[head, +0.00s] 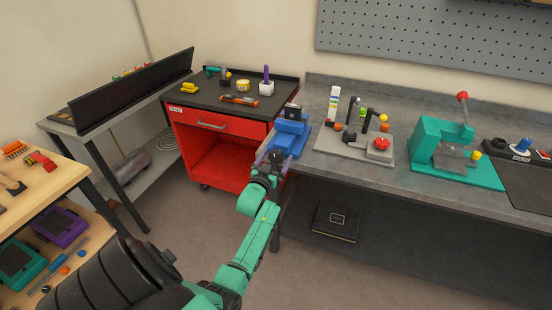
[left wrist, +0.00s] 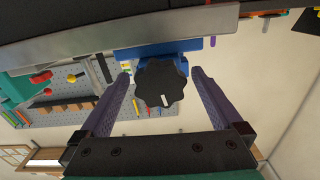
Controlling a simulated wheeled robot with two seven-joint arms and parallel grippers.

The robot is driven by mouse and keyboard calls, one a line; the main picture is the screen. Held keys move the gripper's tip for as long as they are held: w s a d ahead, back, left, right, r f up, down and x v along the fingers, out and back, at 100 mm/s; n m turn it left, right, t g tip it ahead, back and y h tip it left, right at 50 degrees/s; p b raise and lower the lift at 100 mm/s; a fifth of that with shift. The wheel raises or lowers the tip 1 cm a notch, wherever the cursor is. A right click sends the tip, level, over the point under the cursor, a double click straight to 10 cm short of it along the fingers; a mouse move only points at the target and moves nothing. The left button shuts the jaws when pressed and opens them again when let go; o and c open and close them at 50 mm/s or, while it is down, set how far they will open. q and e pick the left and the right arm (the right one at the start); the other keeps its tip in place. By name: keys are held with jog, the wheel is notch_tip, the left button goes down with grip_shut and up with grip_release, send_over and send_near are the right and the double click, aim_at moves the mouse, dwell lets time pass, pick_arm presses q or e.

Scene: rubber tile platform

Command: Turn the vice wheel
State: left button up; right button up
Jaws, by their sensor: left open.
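The blue vice (head: 291,133) stands at the left end of the grey workbench, and part of its blue body (left wrist: 170,48) shows in the left wrist view. Its wheel (left wrist: 162,84) is a black lobed knob with a small white mark, on the side facing my gripper. My left gripper (head: 268,160) is in front of the vice. In the left wrist view the open fingers of my left gripper (left wrist: 160,76) lie on either side of the wheel, with a visible gap on both sides. In the head view the gripper largely hides the wheel. My right gripper is out of view.
The grey workbench (head: 325,165) carries a fixture with a red button (head: 381,144) and a green press (head: 440,145) right of the vice. A red tool cart (head: 215,153) stands close on the left. A black box (head: 335,222) lies below the bench.

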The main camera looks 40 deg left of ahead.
pick_arm(q)
jog(key=c, duration=1.4)
jog(key=shift+o, duration=0.2)
jog(key=shift+m, duration=0.4)
jog(key=m+b, duration=0.1)
jog(key=m, duration=0.2)
jog(key=shift+f+m, duration=0.15)
jog(key=shift+m, duration=0.15)
jog(key=shift+m+b, duration=1.1)
jog(key=shift+m, duration=1)
jog(key=o, duration=1.4)
jog(key=shift+c, duration=0.2)
jog(key=shift+s, duration=0.15)
